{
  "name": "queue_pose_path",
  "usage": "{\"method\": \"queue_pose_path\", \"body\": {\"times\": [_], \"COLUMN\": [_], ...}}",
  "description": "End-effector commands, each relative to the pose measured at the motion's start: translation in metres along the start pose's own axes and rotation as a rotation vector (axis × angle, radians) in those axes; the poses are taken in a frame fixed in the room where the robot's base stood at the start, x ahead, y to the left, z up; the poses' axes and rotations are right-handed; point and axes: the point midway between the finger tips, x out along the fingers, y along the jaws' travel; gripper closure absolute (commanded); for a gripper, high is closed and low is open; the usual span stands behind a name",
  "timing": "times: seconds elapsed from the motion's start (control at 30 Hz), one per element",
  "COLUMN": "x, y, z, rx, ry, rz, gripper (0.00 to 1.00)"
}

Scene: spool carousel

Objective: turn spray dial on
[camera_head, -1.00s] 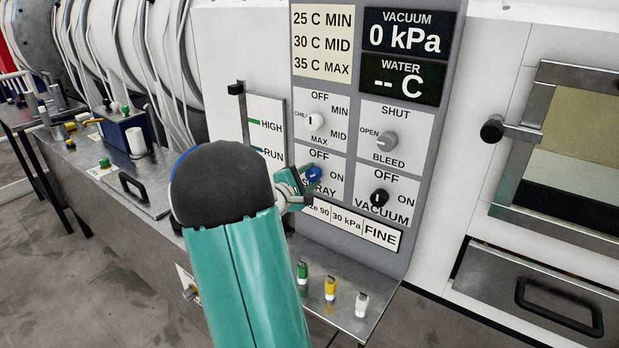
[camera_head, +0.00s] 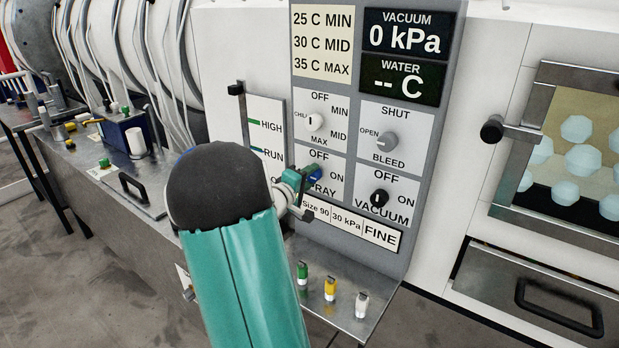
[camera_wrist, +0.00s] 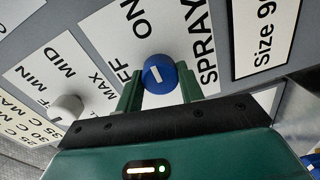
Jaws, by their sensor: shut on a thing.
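The blue spray dial (camera_head: 317,174) sits on the control panel between the OFF and ON labels, above the partly hidden SPRAY label. In the wrist view the round blue dial (camera_wrist: 157,74) has a short white mark on its face. My gripper (camera_wrist: 158,88) has its green fingers on either side of the dial and is shut on it. In the head view my gripper (camera_head: 306,178) reaches the dial from the left and covers part of the SPRAY label.
The white chill dial (camera_head: 314,121) is above, the grey bleed dial (camera_head: 386,141) and black vacuum dial (camera_head: 379,198) to the right. Several pale faceted blobs (camera_head: 583,161) show in the window at right. Small coloured knobs (camera_head: 330,288) stand on the ledge below.

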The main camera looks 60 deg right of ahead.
Motion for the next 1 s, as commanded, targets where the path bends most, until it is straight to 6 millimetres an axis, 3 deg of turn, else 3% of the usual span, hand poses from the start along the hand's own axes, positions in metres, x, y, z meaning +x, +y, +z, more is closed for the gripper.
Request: {"method": "queue_pose_path", "body": {"times": [0.43,0.47,0.53,0.87,1.0], "x": [-0.001,-0.001,-0.001,-0.002,-0.014], "y": [0.0,0.0,0.0,0.0,0.0], "z": [0.0,0.0,0.0,0.0,-0.001], "rx": [0.012,0.012,0.011,0.01,0.011], "ry": [0.001,0.001,0.001,0.001,0.003], "rz": [-0.001,-0.001,-0.001,-0.001,-0.003], "gripper": [0.85,0.56,0.43,0.4,0.4]}}
